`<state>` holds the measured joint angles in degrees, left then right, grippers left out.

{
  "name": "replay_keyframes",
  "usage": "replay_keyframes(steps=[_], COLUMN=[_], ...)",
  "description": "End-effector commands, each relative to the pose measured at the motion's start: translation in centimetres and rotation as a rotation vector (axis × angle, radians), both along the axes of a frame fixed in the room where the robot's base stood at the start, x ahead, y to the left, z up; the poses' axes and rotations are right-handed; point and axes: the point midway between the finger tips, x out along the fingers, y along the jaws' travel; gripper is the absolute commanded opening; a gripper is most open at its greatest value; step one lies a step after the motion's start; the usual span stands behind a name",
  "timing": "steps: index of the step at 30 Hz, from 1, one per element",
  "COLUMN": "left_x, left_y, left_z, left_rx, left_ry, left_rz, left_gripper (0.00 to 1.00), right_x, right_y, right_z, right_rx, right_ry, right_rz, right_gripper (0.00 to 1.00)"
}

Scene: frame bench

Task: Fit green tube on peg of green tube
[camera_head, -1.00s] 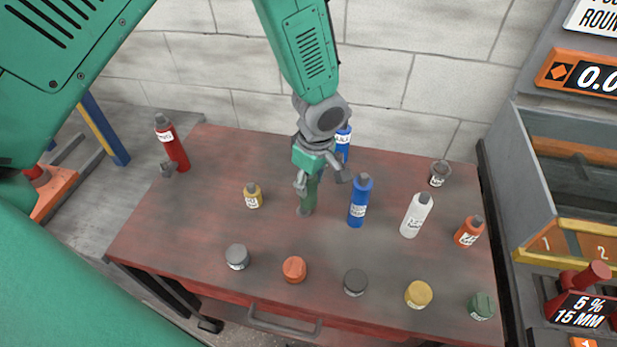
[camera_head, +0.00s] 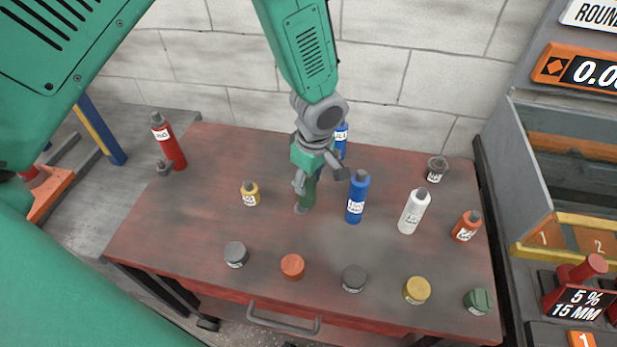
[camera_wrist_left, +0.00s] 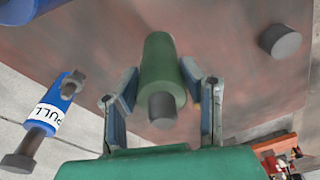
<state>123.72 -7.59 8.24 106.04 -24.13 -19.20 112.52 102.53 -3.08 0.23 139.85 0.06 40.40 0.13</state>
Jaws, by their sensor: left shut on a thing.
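My left gripper (camera_head: 318,180) is over the middle of the red bench, its fingers on either side of the green tube (camera_head: 309,193). It is shut on the tube, which stands nearly upright with a slight tilt. My right gripper is not in view.
A blue tube (camera_head: 356,200) stands close right of the gripper; another blue one (camera_head: 341,139) is behind it. A white tube (camera_head: 413,212), an orange one (camera_head: 466,227) and a yellow one (camera_head: 250,194) stand around. Several round pots line the front edge. A red tube (camera_head: 168,142) is at the left.

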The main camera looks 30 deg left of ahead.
Motion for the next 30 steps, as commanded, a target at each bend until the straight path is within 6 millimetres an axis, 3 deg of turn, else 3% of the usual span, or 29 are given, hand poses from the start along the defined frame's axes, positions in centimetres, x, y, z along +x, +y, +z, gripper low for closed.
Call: replay_keyframes(steps=[18,30], left_x=[0.0,-0.1], left_y=[-0.8,0.6], left_z=[0.1,0.0], left_rx=[0.008,-0.003], left_ry=[-0.002,0.0], left_rz=[0.0,0.003], left_gripper=[0.0,0.0], right_x=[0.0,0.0], right_y=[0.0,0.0], right_z=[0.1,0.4], right_rx=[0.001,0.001], right_ry=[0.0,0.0], right_rz=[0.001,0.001], right_gripper=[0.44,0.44])
